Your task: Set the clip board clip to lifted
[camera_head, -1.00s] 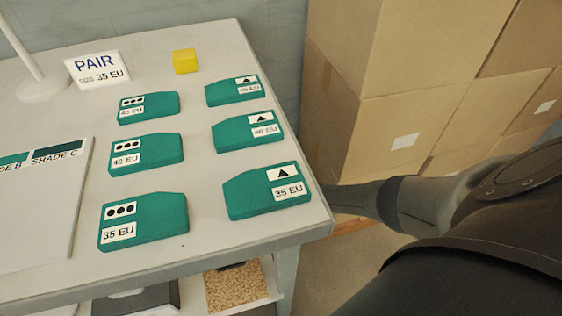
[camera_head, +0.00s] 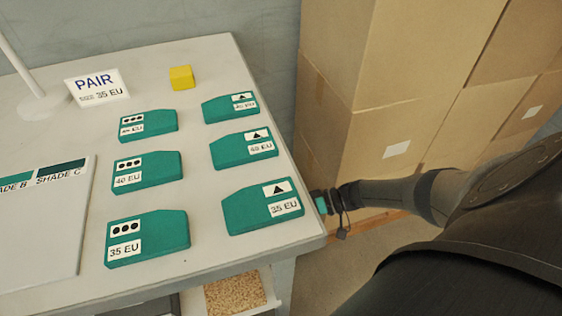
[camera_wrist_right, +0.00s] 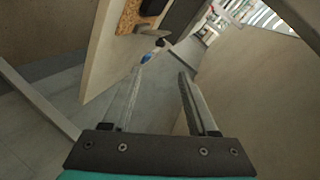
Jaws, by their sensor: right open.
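I cannot make out a clip board or its clip for certain in either view. My right gripper (camera_wrist_right: 160,75) is open, with its two fingers apart and nothing between them in the right wrist view. In the head view my right arm reaches from the right to beside the table's right edge, and its fingers are hidden there. My left gripper is out of view.
The grey table (camera_head: 215,256) bears several green blocks with labels (camera_head: 147,237), a yellow cube (camera_head: 181,78), a PAIR sign (camera_head: 97,87) and a shade board (camera_head: 45,225). Stacked cardboard boxes (camera_head: 400,85) stand behind my right arm. A speckled tan panel (camera_head: 235,292) shows below the tabletop.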

